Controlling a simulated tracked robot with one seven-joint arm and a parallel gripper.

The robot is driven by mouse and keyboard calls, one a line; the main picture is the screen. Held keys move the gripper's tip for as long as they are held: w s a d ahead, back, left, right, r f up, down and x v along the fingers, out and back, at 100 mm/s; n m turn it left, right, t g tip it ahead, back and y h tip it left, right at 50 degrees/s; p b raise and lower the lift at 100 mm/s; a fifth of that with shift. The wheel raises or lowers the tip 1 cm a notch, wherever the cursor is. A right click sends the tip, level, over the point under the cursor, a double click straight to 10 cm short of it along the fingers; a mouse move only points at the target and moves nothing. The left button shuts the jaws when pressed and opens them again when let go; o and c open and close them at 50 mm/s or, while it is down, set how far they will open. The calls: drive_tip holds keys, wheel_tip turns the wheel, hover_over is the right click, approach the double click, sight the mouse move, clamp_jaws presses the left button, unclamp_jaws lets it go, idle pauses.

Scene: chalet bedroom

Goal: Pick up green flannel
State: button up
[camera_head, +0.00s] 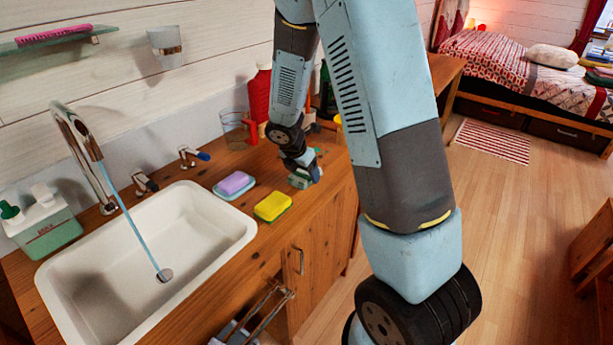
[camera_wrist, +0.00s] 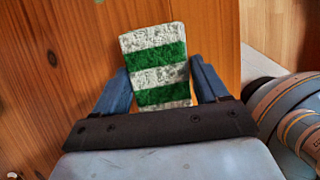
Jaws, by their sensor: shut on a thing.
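The green flannel (camera_wrist: 157,66) shows in the wrist view as a flat rectangle with green and whitish stripes. My gripper (camera_wrist: 159,82) is shut on it, with one blue finger against each long side. Its upper part sticks out past the fingertips. In the head view my gripper (camera_head: 305,178) is low over the wooden counter, right of the yellow sponge, and the flannel is mostly hidden there. I cannot tell whether the flannel touches the counter.
A yellow and green sponge (camera_head: 272,206) and a purple soap on a dish (camera_head: 233,184) lie left of my gripper. A glass (camera_head: 235,129) and red bottle (camera_head: 259,95) stand behind. The white sink (camera_head: 150,255) has running water. The counter's front edge is close on the right.

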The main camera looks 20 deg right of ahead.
sight(305, 173)
drive_tip(key=shift+r, duration=0.1)
drive_tip(key=shift+c, duration=0.3)
drive_tip(key=shift+r, duration=0.6)
wheel_tip(305, 173, up, 3)
drive_tip(key=shift+s+d+f, duration=0.1)
drive_tip(key=s+d+r, duration=0.3)
drive_tip(key=s+r, duration=0.5)
drive_tip(key=s, duration=0.3)
drive_tip(key=shift+s+d+r, duration=0.25)
drive_tip(key=shift+s+r, duration=0.05)
drive_tip(key=shift+s+d+r, duration=0.1)
drive_tip(key=shift+s+r, duration=0.1)
drive_tip(key=shift+s, duration=0.15)
drive_tip(key=shift+c, duration=0.8)
drive_tip(key=shift+s+d+r, duration=0.15)
drive_tip(key=shift+s+r, duration=0.05)
drive_tip(key=shift+s, duration=0.15)
